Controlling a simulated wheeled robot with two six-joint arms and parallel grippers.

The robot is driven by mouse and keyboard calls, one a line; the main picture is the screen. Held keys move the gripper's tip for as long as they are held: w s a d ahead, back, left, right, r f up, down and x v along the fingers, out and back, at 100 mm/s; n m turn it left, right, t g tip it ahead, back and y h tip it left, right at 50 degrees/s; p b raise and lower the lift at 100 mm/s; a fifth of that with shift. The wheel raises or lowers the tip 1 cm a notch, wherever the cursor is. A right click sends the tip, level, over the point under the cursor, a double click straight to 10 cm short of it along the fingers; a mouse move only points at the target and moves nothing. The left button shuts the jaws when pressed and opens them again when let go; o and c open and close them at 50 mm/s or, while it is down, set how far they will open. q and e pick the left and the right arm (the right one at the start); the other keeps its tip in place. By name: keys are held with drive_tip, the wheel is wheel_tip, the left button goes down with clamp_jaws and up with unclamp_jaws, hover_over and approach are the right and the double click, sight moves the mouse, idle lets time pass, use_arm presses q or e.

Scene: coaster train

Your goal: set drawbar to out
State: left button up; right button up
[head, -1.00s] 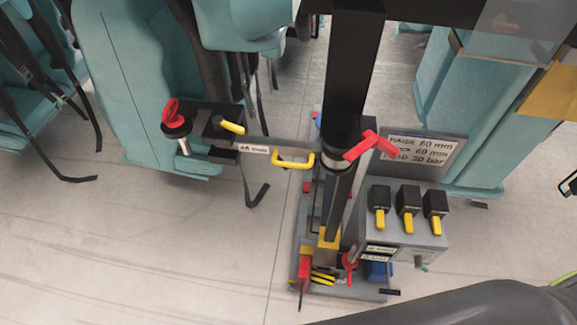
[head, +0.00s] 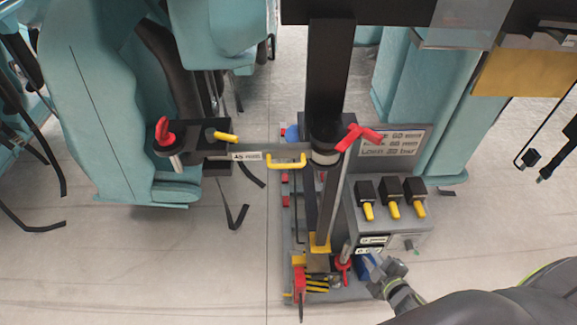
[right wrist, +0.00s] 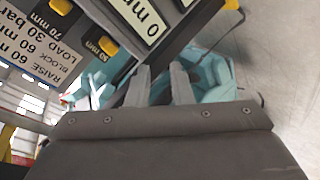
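A grey horizontal bar (head: 257,147) that looks like the drawbar runs left from the black column in the head view. It bears a yellow handle (head: 288,163) and a small white label (head: 247,156), too small to read. Its left end meets a black block (head: 210,142) with a yellow lever (head: 225,137) and a red knob (head: 165,131). My right gripper (head: 385,272) is low beside the control box, right of and below the bar, apart from the handle. In the right wrist view its two fingers (right wrist: 160,85) are apart with nothing between them. My left gripper is out of view.
A grey control box (head: 395,230) with three yellow-tipped black levers stands right of the column (head: 332,75). A sign plate (head: 395,147) stands behind it. A red T-handle (head: 358,136) juts near the column. Teal seats (head: 100,100) crowd the left; open floor lies at lower left.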

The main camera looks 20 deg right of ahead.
drive_tip(key=w+a+r+n+t+y, duration=0.2)
drive_tip(key=a+r+n, duration=0.15)
drive_tip(key=r, duration=0.45)
drive_tip(key=w+a+r+n+t+y, duration=0.2)
drive_tip(key=r+n+y, duration=0.15)
drive_tip(key=r, duration=0.45)
drive_tip(key=n+y, duration=0.4)
drive_tip(key=n, duration=0.4)
approach(289, 165)
drive_tip(key=d+f+v, duration=0.1)
drive_tip(key=v, duration=0.6)
drive_tip(key=shift+a+r+p+x, duration=0.15)
drive_tip(key=shift+p+x, duration=1.4)
drive_tip(key=shift+x, duration=2.9)
drive_tip(key=shift+a+r+p+x, duration=0.1)
drive_tip(key=shift+p+x, duration=1.4)
drive_tip(key=shift+x, duration=2.95)
drive_tip(key=shift+s, duration=0.2)
drive_tip(key=shift+c, duration=0.2)
clamp_jaws()
